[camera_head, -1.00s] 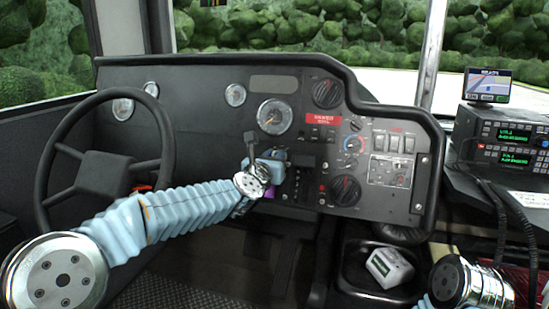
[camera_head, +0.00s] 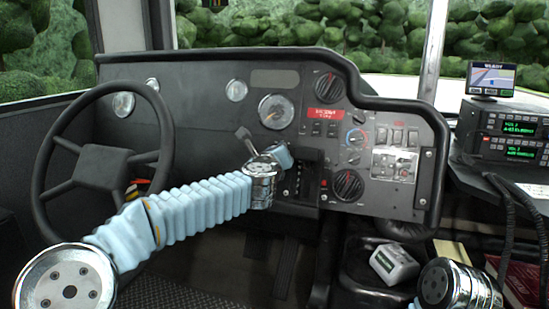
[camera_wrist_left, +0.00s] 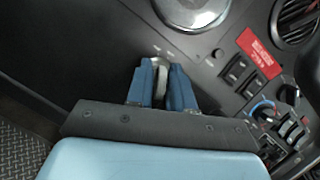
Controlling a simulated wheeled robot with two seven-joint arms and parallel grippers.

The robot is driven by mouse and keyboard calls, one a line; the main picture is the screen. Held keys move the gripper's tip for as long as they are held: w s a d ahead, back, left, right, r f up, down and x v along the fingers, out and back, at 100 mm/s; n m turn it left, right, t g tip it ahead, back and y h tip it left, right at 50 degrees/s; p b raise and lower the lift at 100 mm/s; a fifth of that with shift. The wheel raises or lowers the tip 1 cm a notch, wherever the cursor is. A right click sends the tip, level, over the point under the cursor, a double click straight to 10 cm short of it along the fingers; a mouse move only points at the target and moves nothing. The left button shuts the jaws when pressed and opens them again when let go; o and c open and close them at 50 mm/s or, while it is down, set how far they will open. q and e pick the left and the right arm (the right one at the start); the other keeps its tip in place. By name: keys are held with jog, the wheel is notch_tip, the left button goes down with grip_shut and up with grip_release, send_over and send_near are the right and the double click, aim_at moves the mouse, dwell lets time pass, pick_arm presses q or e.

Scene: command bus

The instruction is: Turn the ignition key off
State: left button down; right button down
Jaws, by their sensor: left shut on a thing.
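In the left wrist view, my left gripper (camera_wrist_left: 162,84) has its two blue fingers closed around a grey ignition key (camera_wrist_left: 162,79) at the dark dash panel. Most of the key is hidden between the fingers, and I cannot tell its exact turn angle. In the head view my left arm reaches from the lower left across to the dash, right of the steering wheel. Its chrome wrist hides the fingertips and the key there. My right gripper is out of view; only a chrome joint of that arm shows at the lower right.
The steering wheel (camera_head: 104,168) stands left of my left arm. A round gauge (camera_head: 276,111), red label (camera_head: 325,114) and switches sit on the dash. A grey-white box (camera_head: 394,263) lies in a tray below. Radios (camera_head: 508,132) stand at the right.

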pick_arm(q)
jog(key=shift+f+n+y, duration=0.1)
jog(key=shift+n+y, duration=0.2)
jog(key=shift+n, duration=0.4)
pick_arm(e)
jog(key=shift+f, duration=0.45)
pick_arm(q)
jog(key=shift+n+b, duration=0.3)
jog(key=shift+b, duration=0.05)
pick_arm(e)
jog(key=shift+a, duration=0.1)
pick_arm(q)
jog(key=c, duration=1.2)
grip_release()
jog(key=shift+c, duration=0.2)
